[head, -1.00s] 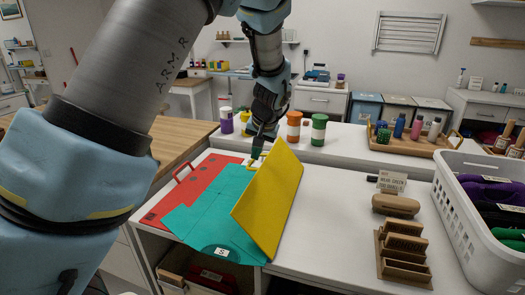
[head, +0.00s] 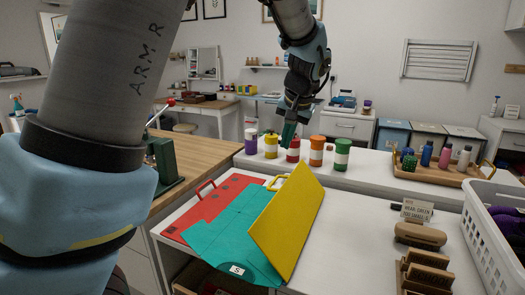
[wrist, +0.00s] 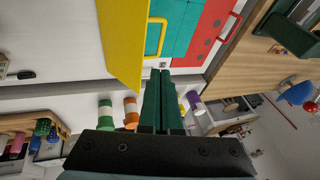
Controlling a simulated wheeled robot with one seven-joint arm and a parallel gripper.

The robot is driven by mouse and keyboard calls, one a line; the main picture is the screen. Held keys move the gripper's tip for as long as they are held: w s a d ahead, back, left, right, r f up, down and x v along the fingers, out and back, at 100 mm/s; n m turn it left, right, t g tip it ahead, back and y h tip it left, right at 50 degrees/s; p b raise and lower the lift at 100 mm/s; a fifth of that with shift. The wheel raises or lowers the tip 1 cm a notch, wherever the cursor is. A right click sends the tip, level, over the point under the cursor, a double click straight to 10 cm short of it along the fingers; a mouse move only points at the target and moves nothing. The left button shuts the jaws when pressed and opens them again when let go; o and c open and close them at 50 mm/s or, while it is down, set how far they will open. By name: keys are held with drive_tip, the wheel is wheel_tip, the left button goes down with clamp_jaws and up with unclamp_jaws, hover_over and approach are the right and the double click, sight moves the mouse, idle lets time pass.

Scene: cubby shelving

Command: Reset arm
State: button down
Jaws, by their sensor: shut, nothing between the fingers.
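My gripper (head: 288,133) is shut and empty. In the head view it hangs above the back of the white counter, in front of the row of jars and above the folders. In the wrist view its green fingers (wrist: 160,75) lie together. A yellow folder (head: 287,232) stands tilted on the counter. A teal folder (head: 225,235) lies flat to its left, over a red folder (head: 208,205) with a red handle. The gripper appears apart from all of them.
Several lidded jars (head: 316,152) stand on the ledge behind the folders. At right are a wooden tray (head: 440,172) of bottles, brushes in a wooden holder (head: 425,270) and a white basket (head: 482,240). A green device (head: 163,160) stands on the wooden table at left.

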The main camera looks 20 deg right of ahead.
drive_tip(key=w+a+f+n+g, duration=0.15)
drive_tip(key=a+f, duration=0.25)
drive_tip(key=a, duration=0.7)
drive_tip(key=s+a+f+n, duration=0.1)
drive_tip(key=s+a+f, duration=0.1)
drive_tip(key=a, duration=0.5)
drive_tip(key=s+a+f+n+g, duration=0.1)
drive_tip(key=s+a+f+n, duration=0.1)
drive_tip(key=s+a, duration=0.3)
drive_tip(key=s+a+f+n+g, duration=0.1)
drive_tip(key=s+a+f+n, duration=0.1)
drive_tip(key=a, duration=0.9)
drive_tip(key=shift+s+f, duration=0.5)
drive_tip(key=shift+s, duration=0.7)
drive_tip(key=shift+w, duration=0.15)
